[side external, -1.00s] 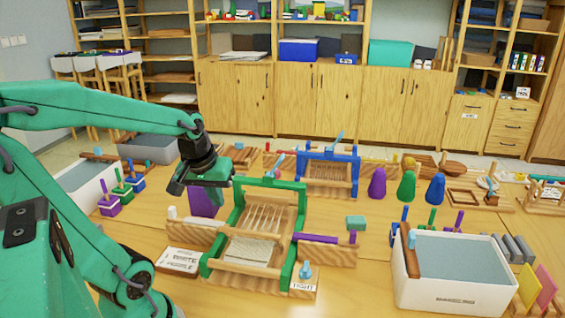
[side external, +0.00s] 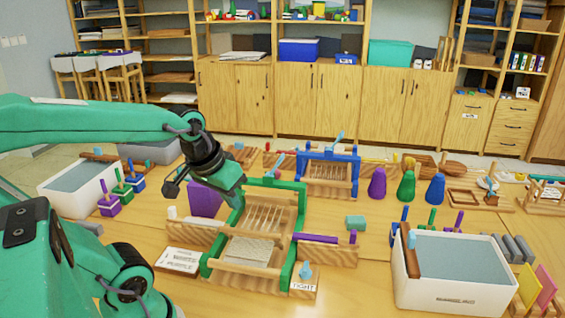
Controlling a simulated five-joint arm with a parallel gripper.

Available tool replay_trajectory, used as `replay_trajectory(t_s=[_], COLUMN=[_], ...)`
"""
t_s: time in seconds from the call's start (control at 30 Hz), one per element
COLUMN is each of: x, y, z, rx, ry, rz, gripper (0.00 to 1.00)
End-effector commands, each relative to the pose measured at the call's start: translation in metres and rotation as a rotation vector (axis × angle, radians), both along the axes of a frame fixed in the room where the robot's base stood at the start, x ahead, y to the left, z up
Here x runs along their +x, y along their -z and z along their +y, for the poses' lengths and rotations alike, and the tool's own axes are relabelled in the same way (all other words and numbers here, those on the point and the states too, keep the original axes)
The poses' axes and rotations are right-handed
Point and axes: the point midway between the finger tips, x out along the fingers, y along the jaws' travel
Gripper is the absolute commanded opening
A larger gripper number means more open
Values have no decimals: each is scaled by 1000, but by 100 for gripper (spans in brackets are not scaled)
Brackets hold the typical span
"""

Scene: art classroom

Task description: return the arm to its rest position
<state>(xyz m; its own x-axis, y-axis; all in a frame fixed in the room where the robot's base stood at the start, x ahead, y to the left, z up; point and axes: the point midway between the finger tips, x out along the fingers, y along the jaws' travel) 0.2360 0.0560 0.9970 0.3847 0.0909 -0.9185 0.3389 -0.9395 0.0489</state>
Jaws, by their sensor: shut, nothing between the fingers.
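My gripper (side external: 238,196) is at the end of my green arm, above the table at the left of the green-framed loom (side external: 292,245). It points down and to the right, close in the picture to the loom's upper left post. I cannot tell from this view whether it touches the post. Its jaws are shut with nothing held. A purple block (side external: 205,200) stands just behind and below the gripper, partly hidden by it.
A water tub (side external: 455,292) stands at the right front, another tub (side external: 62,200) at the left. A blue-framed loom (side external: 328,172) and purple, green and blue cones (side external: 407,187) stand farther back. A white card (side external: 180,260) lies at the front left. Cabinets (side external: 350,98) line the back wall.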

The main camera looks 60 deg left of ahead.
Motion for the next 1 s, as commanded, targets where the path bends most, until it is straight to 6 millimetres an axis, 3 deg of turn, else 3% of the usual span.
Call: replay_trajectory(t_s=[0.1,0.33,1.0], x=[-3,-10,-12], y=[-10,-20,-21], z=[-24,-51,-56], rx=[27,58,64], ry=[142,312,345], rz=[-34,-71,-79], gripper=[0,0,0])
